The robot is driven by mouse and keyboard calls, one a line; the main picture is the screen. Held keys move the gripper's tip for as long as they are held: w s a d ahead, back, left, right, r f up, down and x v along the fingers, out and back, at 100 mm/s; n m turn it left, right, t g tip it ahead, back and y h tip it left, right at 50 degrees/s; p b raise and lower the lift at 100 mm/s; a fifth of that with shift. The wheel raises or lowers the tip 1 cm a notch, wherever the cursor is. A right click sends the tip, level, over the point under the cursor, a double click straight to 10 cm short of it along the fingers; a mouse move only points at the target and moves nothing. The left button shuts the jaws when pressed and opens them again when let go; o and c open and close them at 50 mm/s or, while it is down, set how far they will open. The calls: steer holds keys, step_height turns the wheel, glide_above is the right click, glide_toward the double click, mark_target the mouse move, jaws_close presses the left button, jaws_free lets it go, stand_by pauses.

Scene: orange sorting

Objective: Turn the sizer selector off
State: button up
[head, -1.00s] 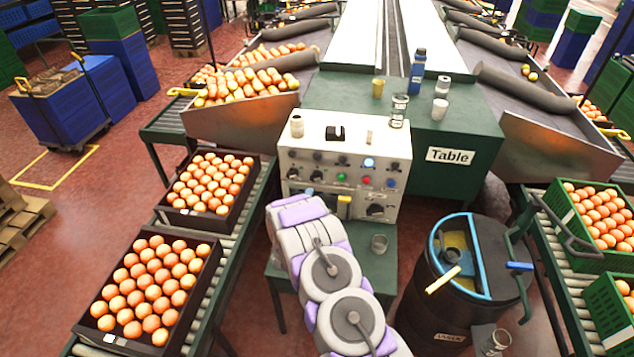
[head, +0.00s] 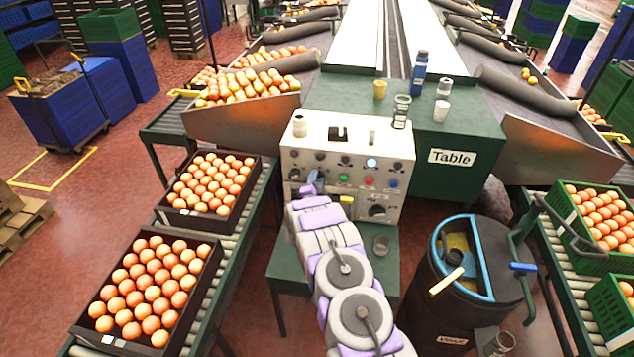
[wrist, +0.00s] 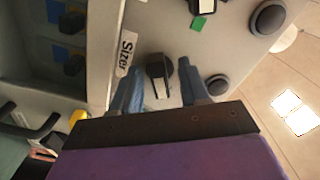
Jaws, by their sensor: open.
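The sizer selector (wrist: 160,78) is a dark round knob with a pale pointer bar, beside a white "Sizer" label (wrist: 125,54) in the wrist view. My gripper (wrist: 160,88) is open, with one blue-grey finger on each side of the knob. I cannot tell whether the fingers touch it. In the head view my gripper (head: 314,184) is at the lower left of the white control panel (head: 350,208) and hides the selector there.
Other knobs and coloured buttons, such as a red button (head: 370,181), crowd the panel. A cup and cans stand on the green table (head: 450,125) behind. A dark drum (head: 440,300) stands to the right, and a crate of oranges (head: 210,254) to the left.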

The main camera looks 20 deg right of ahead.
steer(key=shift+c, duration=0.3)
steer(key=shift+s+d, duration=0.1)
steer(key=shift+d, duration=0.15)
steer(key=c, duration=0.5)
steer(key=shift+a, duration=0.1)
jaws_close()
steer(key=shift+n, duration=0.4)
steer(key=n+p, duration=0.2)
steer(key=n, duration=0.3)
steer(key=shift+r+p, duration=0.15)
steer(key=shift+p, duration=0.25)
steer(key=n+p, duration=0.1)
steer(key=n, duration=0.5)
steer(key=shift+a+p, duration=0.1)
steer(key=shift+p, duration=0.3)
